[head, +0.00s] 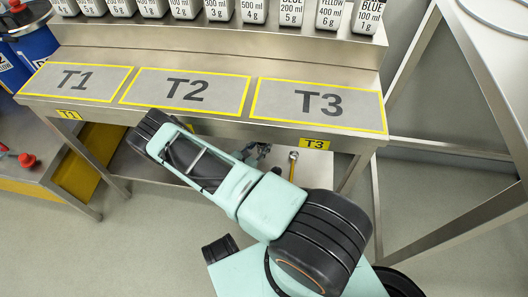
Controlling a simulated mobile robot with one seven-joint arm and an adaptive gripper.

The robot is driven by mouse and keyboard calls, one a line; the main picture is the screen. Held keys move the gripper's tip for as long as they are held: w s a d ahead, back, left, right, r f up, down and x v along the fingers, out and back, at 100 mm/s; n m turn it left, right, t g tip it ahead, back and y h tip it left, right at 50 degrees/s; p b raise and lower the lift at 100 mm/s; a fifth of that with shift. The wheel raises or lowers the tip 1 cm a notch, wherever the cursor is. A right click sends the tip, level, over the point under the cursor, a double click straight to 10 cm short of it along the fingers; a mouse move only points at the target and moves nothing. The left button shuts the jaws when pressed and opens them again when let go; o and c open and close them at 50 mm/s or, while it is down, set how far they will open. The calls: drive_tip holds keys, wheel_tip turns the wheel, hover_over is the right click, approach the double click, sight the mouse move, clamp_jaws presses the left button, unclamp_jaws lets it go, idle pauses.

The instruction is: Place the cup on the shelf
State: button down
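I cannot make out a cup for certain in the head view. A raised steel shelf (220,37) at the back carries a row of labelled metal containers (249,11). A lower shelf surface (150,172) shows under the table. My pale green arm reaches over the floor in front of the table. Dark parts that look like my gripper (257,153) show just below the table's front edge, mostly hidden behind my arm. Its fingers and anything in them cannot be seen clearly. A small whitish-yellow object (293,163) shows just right of there.
The steel table (205,116) has empty yellow-framed areas T1 (75,82), T2 (187,91) and T3 (318,104). Blue drums (35,47) stand at the left. A metal frame (455,225) stands at the right. The floor at lower left is clear.

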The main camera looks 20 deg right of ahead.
drive_tip(key=shift+d+f, duration=0.4)
drive_tip(key=shift+f, duration=0.1)
drive_tip(key=shift+d+f+b, duration=0.15)
drive_tip(key=shift+f+b, duration=0.7)
drive_tip(key=shift+f, duration=0.75)
drive_tip(key=shift+f, duration=0.1)
drive_tip(key=c, duration=1.5)
unclamp_jaws()
drive_tip(key=shift+f, duration=0.1)
drive_tip(key=p+v, duration=0.1)
drive_tip(key=v, duration=0.3)
drive_tip(key=p+v, duration=0.1)
drive_tip(key=v, duration=0.3)
drive_tip(key=p+v, duration=0.1)
drive_tip(key=v, duration=0.3)
drive_tip(key=shift+r, duration=0.3)
